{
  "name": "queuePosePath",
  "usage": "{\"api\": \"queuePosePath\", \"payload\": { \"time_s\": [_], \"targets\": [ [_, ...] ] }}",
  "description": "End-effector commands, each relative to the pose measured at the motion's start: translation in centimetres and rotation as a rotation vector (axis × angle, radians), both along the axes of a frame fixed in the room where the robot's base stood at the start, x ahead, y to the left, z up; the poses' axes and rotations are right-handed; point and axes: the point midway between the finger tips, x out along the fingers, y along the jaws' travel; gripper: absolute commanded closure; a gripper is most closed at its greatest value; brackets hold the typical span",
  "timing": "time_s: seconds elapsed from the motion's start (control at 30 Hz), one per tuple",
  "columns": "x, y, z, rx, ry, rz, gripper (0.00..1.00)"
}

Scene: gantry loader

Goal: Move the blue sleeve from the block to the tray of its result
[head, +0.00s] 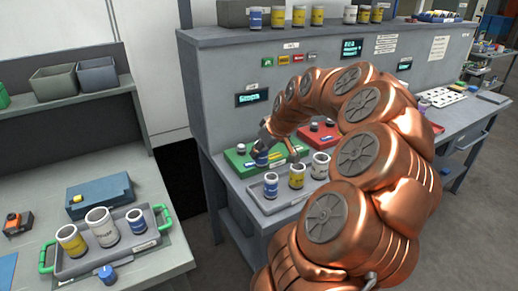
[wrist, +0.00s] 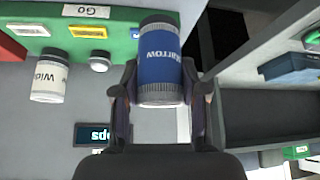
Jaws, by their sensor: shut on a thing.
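In the wrist view the sleeve stands between both fingers (wrist: 160,98) and overlaps the edge of a green slab (wrist: 115,45) labelled "Go". In the head view the held sleeve (head: 262,158) is over the green slab (head: 237,162) on the bench; I cannot tell whether it touches it. A red slab (head: 312,142) lies further back, partly hidden by my arm. A grey tray (head: 257,203) in front holds blue, yellow and white sleeves.
A second tray with green handles (head: 68,268) on the left table holds yellow, white and blue sleeves. The upright panel (head: 215,75) with displays stands behind the slabs. More sleeves (head: 318,15) stand on its top. A dark gap separates table and bench.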

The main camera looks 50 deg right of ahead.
Motion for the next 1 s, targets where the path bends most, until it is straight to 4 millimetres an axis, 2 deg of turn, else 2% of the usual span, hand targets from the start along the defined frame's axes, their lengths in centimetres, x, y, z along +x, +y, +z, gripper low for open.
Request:
{"api": "queuePosePath", "payload": {
  "time_s": [0.47,1.0],
  "targets": [
    [0.0,0.0,0.3,-0.001,-0.001,-0.001,1.0],
    [0.0,0.0,2.4,-0.001,-0.001,-0.001,1.0]
  ]
}}
